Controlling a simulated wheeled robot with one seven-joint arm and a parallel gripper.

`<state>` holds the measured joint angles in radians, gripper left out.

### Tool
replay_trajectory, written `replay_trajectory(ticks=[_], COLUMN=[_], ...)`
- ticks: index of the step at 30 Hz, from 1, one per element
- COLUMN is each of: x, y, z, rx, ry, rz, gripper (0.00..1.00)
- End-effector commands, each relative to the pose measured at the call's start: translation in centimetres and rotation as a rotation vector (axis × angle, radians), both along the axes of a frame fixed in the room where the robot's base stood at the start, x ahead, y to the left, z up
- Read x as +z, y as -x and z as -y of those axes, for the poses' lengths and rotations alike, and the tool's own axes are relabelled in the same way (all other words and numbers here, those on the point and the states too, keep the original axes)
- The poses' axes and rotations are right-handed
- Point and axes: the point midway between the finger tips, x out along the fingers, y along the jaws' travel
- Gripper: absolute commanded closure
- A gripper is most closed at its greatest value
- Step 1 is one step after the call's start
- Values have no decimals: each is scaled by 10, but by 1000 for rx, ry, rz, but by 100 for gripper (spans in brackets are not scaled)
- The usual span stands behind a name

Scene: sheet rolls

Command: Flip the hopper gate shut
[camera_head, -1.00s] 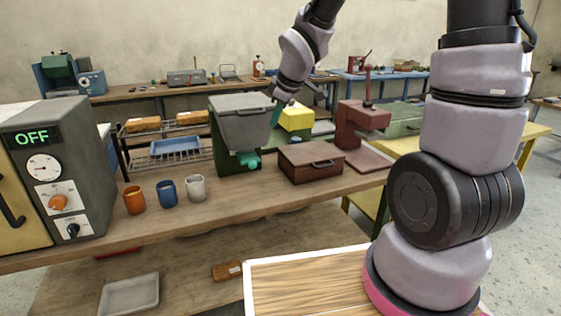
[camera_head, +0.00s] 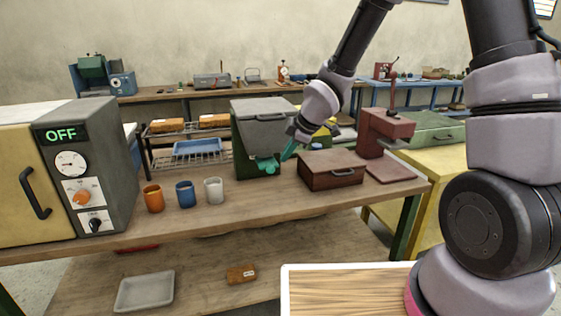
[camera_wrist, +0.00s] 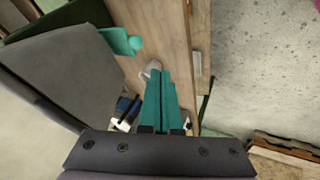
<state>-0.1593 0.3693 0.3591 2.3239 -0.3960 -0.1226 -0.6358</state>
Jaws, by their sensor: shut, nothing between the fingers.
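The hopper (camera_head: 262,128) is a grey-and-green box standing on the workbench. Its teal gate (camera_head: 265,166) sticks out low on the front, and it also shows in the wrist view with a rounded knob (camera_wrist: 135,43). My gripper (camera_head: 285,156) has teal fingers and is just right of the gate, pointing down and left. In the wrist view the gripper (camera_wrist: 160,72) is shut and empty, with its tips below and right of the gate knob and a visible gap between them.
A brown lidded box (camera_head: 331,170) stands close to the right, with a red press (camera_head: 384,135) beyond it. Orange (camera_head: 154,198), blue (camera_head: 186,194) and white (camera_head: 214,190) cups stand to the left, near the grey control unit (camera_head: 95,160). The bench front is clear.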

Motion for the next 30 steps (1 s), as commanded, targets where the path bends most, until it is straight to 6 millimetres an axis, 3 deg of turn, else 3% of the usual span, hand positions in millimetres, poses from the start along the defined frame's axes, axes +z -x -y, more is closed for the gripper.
replay_trajectory(ticks=[5, 15, 21, 30], x=[-21, -82, -84, -86], y=[-8, -38, -67, -77], z=[-11, -38, -38, -39], rx=[3, 2, -2, 0], ry=[2, 4, 0, 1], rz=[-3, -2, 0, 0], gripper=[100, 100, 100, 100])
